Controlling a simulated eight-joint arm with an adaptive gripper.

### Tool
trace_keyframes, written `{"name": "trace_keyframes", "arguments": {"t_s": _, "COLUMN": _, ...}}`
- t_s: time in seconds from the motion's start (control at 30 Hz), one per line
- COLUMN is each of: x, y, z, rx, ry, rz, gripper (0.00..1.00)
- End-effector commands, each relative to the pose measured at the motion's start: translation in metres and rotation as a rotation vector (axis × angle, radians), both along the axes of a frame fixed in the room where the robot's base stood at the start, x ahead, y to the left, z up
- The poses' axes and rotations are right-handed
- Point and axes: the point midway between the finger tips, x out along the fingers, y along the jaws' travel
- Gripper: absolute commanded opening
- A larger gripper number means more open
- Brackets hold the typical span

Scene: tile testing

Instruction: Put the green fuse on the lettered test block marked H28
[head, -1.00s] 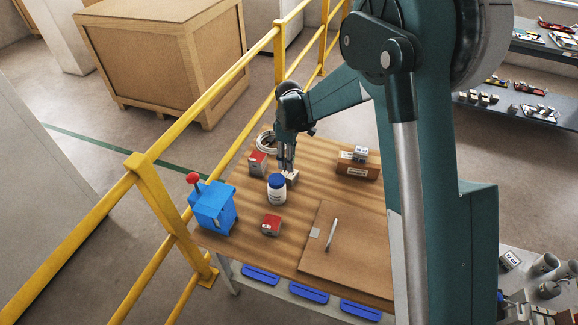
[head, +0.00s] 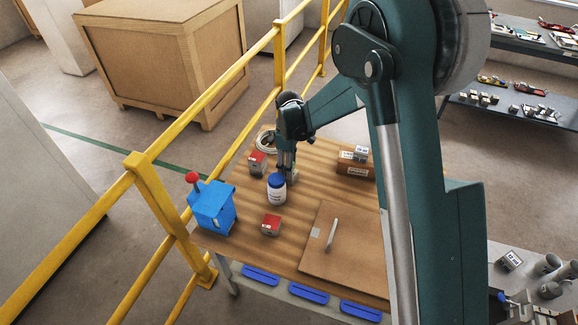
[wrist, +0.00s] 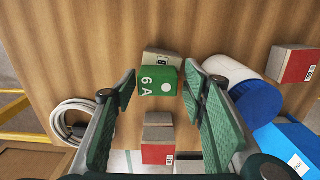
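The green fuse (wrist: 158,82), marked "6 A" with a white dot, shows in the wrist view. It stands against or on a grey-beige block (wrist: 160,60) with a partly covered letter label; I cannot tell which. My gripper (wrist: 160,76) is open, with one green-padded finger on each side of the fuse and a gap at the right finger. In the head view my gripper (head: 286,175) is down by the tabletop behind the white bottle, and the fuse is hidden. I cannot read H28 anywhere.
The white bottle with blue cap (head: 277,190) stands close to my gripper. Red-topped blocks (head: 257,162) (head: 271,225), a cable coil (head: 266,141), a blue box with red knob (head: 213,207) and a brown board with handle (head: 345,245) share the table. Yellow railing (head: 150,180) runs alongside.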

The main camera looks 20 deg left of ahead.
Motion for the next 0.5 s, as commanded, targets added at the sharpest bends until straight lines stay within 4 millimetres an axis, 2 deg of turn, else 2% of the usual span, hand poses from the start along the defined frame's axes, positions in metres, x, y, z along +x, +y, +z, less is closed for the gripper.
{"name": "trace_keyframes", "arguments": {"t_s": 0.5, "x": -0.0001, "y": -0.0001, "z": 0.0039, "rx": 0.000, "ry": 0.000, "rz": 0.000, "gripper": 0.50}}
